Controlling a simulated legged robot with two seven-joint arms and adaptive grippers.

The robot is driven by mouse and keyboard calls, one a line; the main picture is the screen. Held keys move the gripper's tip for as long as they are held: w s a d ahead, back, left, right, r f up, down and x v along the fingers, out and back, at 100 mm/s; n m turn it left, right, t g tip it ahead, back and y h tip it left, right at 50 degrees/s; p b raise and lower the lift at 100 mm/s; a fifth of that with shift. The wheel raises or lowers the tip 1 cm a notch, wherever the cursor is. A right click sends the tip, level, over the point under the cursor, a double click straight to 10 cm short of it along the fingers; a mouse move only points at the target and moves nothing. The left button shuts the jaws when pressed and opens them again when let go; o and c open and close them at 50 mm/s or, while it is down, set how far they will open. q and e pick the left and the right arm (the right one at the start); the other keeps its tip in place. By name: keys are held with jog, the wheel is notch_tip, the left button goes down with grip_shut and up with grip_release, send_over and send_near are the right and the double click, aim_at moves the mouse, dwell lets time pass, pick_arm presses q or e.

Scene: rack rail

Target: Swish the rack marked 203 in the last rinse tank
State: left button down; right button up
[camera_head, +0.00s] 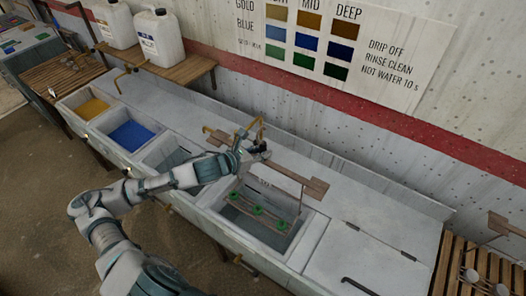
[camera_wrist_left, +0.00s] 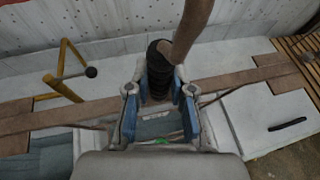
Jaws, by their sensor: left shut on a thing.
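My left gripper (camera_head: 252,152) is shut on the dark grip of a rack, and the grip (camera_wrist_left: 158,75) stands up between the fingers in the left wrist view. The rack's wooden crossbar (camera_head: 300,180) spans above the rightmost open tank (camera_head: 229,216). Below it, the rack's lower bar carries several green pieces (camera_head: 257,210) inside the tank opening. Whether they touch the liquid is hard to tell. A small tag (camera_wrist_left: 155,115) hangs below the crossbar; its number is too small to read. My right gripper is not in view.
A yellow tank (camera_head: 92,108), a blue tank (camera_head: 130,134) and a grey tank (camera_head: 168,153) lie left along the trough. A closed lid (camera_head: 365,262) lies right of the rinse tank. A brass tap (camera_wrist_left: 62,75) stands behind. Another rack (camera_head: 505,228) is at far right.

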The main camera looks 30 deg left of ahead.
pick_arm(q)
jog(key=shift+a, duration=0.65)
jog(key=shift+s+d, duration=0.1)
jog(key=shift+d, duration=0.1)
jog(key=shift+f, duration=0.25)
pick_arm(e)
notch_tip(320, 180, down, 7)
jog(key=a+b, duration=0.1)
jog(key=b, duration=0.6)
pick_arm(q)
notch_tip(320, 180, down, 18)
jog(key=b, duration=0.3)
jog(key=shift+d, duration=0.15)
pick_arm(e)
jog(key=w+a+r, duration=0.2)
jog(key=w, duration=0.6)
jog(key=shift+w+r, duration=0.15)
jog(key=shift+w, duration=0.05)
pick_arm(q)
jog(key=shift+f, duration=0.1)
